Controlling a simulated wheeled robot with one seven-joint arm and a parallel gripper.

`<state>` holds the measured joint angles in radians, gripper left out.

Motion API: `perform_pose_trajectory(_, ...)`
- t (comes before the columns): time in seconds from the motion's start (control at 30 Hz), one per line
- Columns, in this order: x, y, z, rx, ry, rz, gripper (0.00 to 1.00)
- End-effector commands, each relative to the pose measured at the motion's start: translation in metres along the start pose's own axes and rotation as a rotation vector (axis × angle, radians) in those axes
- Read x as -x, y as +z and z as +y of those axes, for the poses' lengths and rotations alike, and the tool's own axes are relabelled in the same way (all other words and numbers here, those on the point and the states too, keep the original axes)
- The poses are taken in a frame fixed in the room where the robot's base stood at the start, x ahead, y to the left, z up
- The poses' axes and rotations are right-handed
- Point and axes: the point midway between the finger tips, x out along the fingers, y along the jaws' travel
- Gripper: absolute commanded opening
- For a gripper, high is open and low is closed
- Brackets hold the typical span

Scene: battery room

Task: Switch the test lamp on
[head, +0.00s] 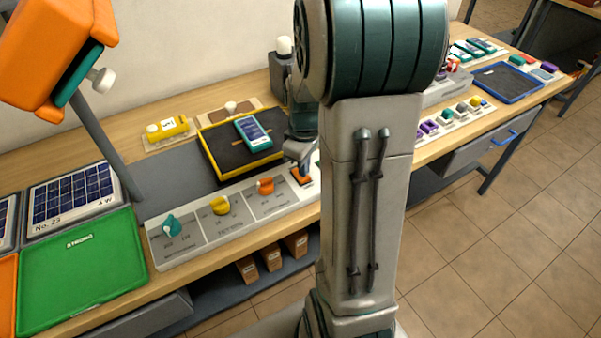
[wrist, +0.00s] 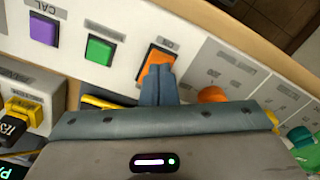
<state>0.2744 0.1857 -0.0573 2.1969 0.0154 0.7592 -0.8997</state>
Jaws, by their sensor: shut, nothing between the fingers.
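An orange rocker switch (wrist: 155,62) sits on the light grey control panel (wrist: 128,27), and part of it shows in the head view (head: 302,178). My gripper (wrist: 161,71) is shut and empty, its fingertips at the rocker and covering part of it. I cannot tell whether they press on it. In the head view my gripper (head: 300,166) is partly hidden by my arm. A pale, rounded bulb-like top (head: 284,45) stands on a dark grey box (head: 279,75) behind the panel. I cannot tell whether it is lit.
Teal (head: 172,225), yellow (head: 220,205) and orange (head: 266,186) knobs line the panel. Green (wrist: 101,49) and purple (wrist: 43,29) buttons sit beside the rocker. A teal meter (head: 254,133) lies on a yellow-edged black tray (head: 216,158). A green tray (head: 80,265) is at left.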

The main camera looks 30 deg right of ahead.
Motion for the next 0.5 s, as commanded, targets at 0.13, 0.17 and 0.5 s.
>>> perform_pose_trajectory(0.13, -0.0031, 0.0000, 0.0000, 0.000, 0.000, 0.000, 0.00)
perform_pose_trajectory(0.17, -0.0036, 0.0000, -0.0001, 0.000, 0.000, 0.000, 0.00)
perform_pose_trajectory(0.5, -0.0087, 0.0000, -0.0001, 0.000, 0.000, 0.000, 0.00)
